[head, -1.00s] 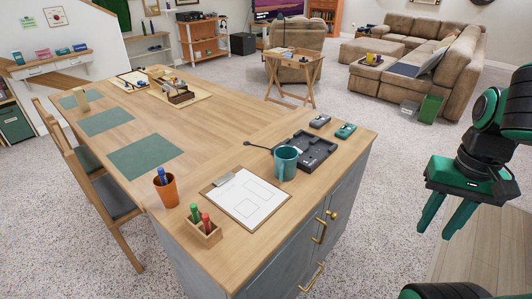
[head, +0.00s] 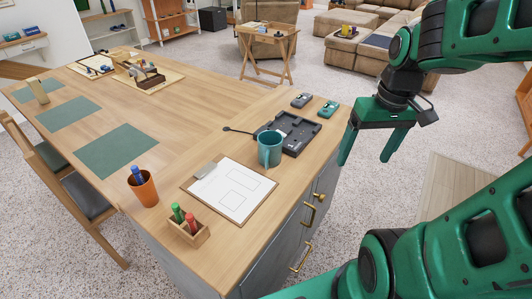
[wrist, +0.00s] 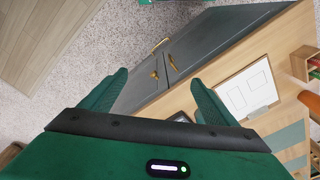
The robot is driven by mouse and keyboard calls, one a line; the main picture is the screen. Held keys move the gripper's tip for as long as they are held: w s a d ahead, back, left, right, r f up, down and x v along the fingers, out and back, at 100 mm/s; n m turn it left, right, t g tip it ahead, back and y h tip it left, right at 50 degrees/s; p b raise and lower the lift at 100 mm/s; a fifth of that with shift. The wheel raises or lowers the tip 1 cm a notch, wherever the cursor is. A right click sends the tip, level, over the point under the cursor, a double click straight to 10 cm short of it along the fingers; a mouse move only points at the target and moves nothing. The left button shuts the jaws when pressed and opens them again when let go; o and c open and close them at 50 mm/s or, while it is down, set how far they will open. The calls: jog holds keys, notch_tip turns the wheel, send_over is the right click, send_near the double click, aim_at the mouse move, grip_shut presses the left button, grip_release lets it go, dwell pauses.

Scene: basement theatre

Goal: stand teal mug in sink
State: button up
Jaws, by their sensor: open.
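The teal mug (head: 270,149) stands upright on the wooden counter, at the near edge of a black tray-like device. My gripper (head: 364,155) is open and empty, in the air to the right of the mug, beyond the counter's right edge. Its two green fingers point down, apart from the mug. In the wrist view the open fingers (wrist: 155,98) hang over the counter's edge and grey cabinet doors; the mug is not clearly visible there. No sink can be made out in these frames.
Around the mug are the black device (head: 292,133), a clipboard (head: 229,190), an orange cup with a pen (head: 144,189) and a wooden marker holder (head: 188,229). Two small devices lie behind it. Gold handles (head: 308,214) jut from the cabinet. The counter's middle is clear.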

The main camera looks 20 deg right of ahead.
jog(key=w+a+n+t, duration=0.1)
jog(key=w+a+n, duration=0.35)
jog(key=w, duration=0.55)
jog(key=n+t+y, duration=0.1)
jog(key=n+y, duration=0.2)
jog(key=n, duration=0.3)
send_near(271, 139)
jog(key=s+a, duration=0.3)
jog(key=shift+d+x, duration=0.2)
jog(key=shift+x, duration=1.55)
jog(key=shift+d+x, duration=0.2)
jog(key=shift+x, duration=1.6)
jog(key=shift+w+t, duration=0.15)
jog(key=shift+t, duration=0.15)
jog(key=c, duration=1.4)
jog(key=shift+c, duration=0.4)
jog(key=shift+r, duration=0.1)
